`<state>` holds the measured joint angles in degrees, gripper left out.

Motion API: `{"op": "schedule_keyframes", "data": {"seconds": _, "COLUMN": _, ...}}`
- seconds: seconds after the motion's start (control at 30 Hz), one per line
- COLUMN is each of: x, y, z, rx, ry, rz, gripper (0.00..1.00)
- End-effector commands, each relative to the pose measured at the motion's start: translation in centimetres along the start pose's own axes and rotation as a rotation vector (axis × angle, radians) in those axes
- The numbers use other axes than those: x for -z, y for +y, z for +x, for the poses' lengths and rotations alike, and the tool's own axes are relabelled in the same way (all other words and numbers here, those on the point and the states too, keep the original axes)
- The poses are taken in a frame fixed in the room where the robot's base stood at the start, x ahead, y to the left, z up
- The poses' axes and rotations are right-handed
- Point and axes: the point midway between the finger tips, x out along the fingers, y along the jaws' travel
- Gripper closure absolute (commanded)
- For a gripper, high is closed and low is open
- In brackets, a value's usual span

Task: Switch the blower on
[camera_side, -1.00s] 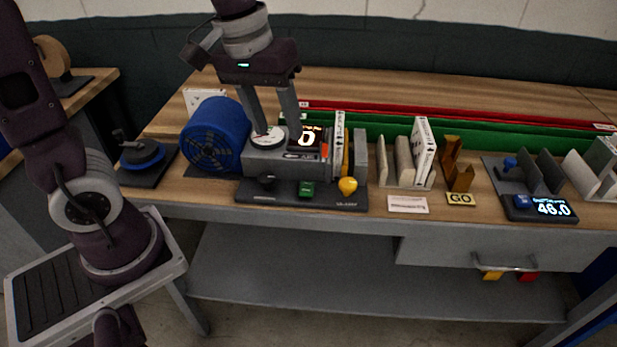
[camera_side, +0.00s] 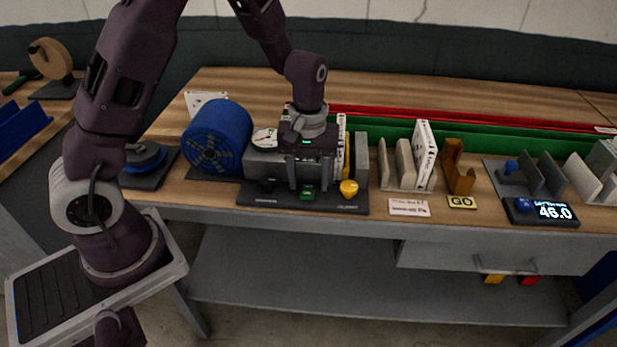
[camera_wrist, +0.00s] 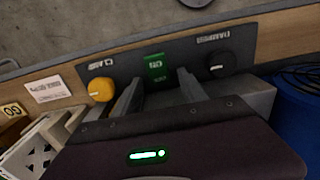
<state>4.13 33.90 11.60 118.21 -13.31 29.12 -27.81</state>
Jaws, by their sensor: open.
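The blue blower drum (camera_side: 215,138) stands at the left of the bench, joined to a grey housing (camera_side: 262,163). In front is a dark control panel (camera_side: 335,206) with a green switch (camera_side: 307,194), a yellow knob (camera_side: 349,188) and a black knob (camera_side: 267,185). The wrist view shows the green switch (camera_wrist: 155,68) between the yellow knob (camera_wrist: 100,89) and the black damper knob (camera_wrist: 221,64). My gripper (camera_side: 308,182) is open and empty, pointing down at the housing's front. In the wrist view its fingers (camera_wrist: 158,92) lie either side of the switch's line, apparently not touching it.
White boxed filters (camera_side: 424,155) stand in a rack to the right, near a brown holder (camera_side: 458,168) and a GO plate (camera_side: 462,202). A display (camera_side: 540,211) reading 46.0 sits farther right. The bench's front edge is close to the panel.

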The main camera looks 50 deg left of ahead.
Motion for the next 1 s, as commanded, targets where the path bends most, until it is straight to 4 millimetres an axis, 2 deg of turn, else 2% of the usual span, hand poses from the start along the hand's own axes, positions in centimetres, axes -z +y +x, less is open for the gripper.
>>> {"op": "schedule_keyframes", "data": {"seconds": 0.03, "x": 0.0, "y": 0.0, "z": 0.0, "rx": 0.0, "ry": 0.0, "rz": 0.0, "gripper": 0.51}}
{"op": "schedule_keyframes", "data": {"seconds": 0.2, "x": 0.0, "y": 0.0, "z": 0.0, "rx": 0.0, "ry": 0.0, "rz": 0.0, "gripper": 0.84}}
{"op": "schedule_keyframes", "data": {"seconds": 0.3, "x": 0.0, "y": 0.0, "z": -0.1, "rx": 0.0, "ry": 0.0, "rz": 0.0, "gripper": 1.0}}
{"op": "schedule_keyframes", "data": {"seconds": 0.47, "x": -0.1, "y": 0.0, "z": -0.1, "rx": 0.001, "ry": 0.023, "rz": 0.002, "gripper": 1.0}}
{"op": "schedule_keyframes", "data": {"seconds": 0.73, "x": -1.0, "y": 0.0, "z": -0.3, "rx": 0.005, "ry": 0.264, "rz": 0.009, "gripper": 1.0}}
{"op": "schedule_keyframes", "data": {"seconds": 1.0, "x": -1.1, "y": 0.0, "z": -0.4, "rx": 0.001, "ry": 0.364, "rz": 0.0, "gripper": 1.0}}
